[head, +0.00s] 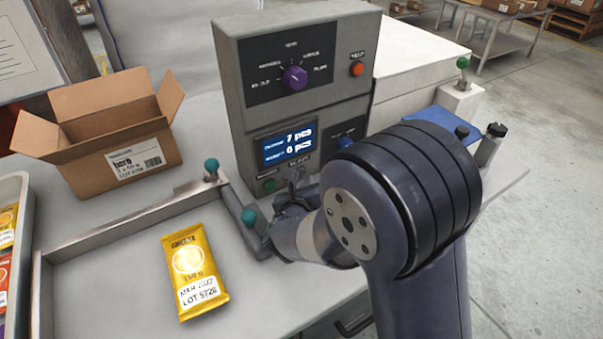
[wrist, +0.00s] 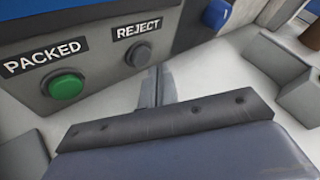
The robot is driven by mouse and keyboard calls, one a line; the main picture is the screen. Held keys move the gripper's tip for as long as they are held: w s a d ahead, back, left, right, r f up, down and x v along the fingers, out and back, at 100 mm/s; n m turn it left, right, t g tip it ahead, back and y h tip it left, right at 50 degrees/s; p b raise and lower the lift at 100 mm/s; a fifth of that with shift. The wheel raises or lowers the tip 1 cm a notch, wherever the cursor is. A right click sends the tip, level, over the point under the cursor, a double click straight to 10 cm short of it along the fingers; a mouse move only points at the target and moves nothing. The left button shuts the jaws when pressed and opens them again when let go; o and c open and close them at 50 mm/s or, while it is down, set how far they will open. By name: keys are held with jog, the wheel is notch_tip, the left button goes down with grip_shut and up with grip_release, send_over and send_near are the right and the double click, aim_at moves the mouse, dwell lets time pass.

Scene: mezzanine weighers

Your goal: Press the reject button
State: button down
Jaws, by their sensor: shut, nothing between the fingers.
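The reject button is a small round grey-blue button (wrist: 139,56) under the REJECT label (wrist: 138,27) on the grey panel in the wrist view. To its left is a green button (wrist: 66,86) under the PACKED label; it also shows in the head view (head: 269,185). My gripper (wrist: 152,84) is shut and empty, its narrow fingertips just below and slightly right of the reject button. I cannot tell whether they touch the panel. In the head view my gripper (head: 297,180) is in front of the panel's lower part and hides the reject button.
The grey control box (head: 292,90) has a purple knob (head: 295,78), a lit screen (head: 287,145) and an orange button (head: 356,69). A yellow packet (head: 195,262) lies on the worktop. Teal-knobbed posts (head: 249,218) stand near my gripper. An open carton (head: 112,165) sits left.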

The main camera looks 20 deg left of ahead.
dwell(0.4)
jog(key=shift+w+a, duration=0.3)
jog(key=shift+a, duration=0.05)
jog(key=shift+w+a, duration=0.25)
jog(key=shift+a, duration=0.05)
dwell(0.7)
jog(key=shift+s+d, duration=0.1)
dwell(0.3)
jog(key=shift+s+d+b, duration=0.3)
jog(key=shift+s+d, duration=0.15)
jog(key=shift+d, duration=0.05)
jog(key=shift+s+d+b, duration=0.75)
jog(key=shift+s+d, duration=0.9)
jog(key=shift+d, duration=0.3)
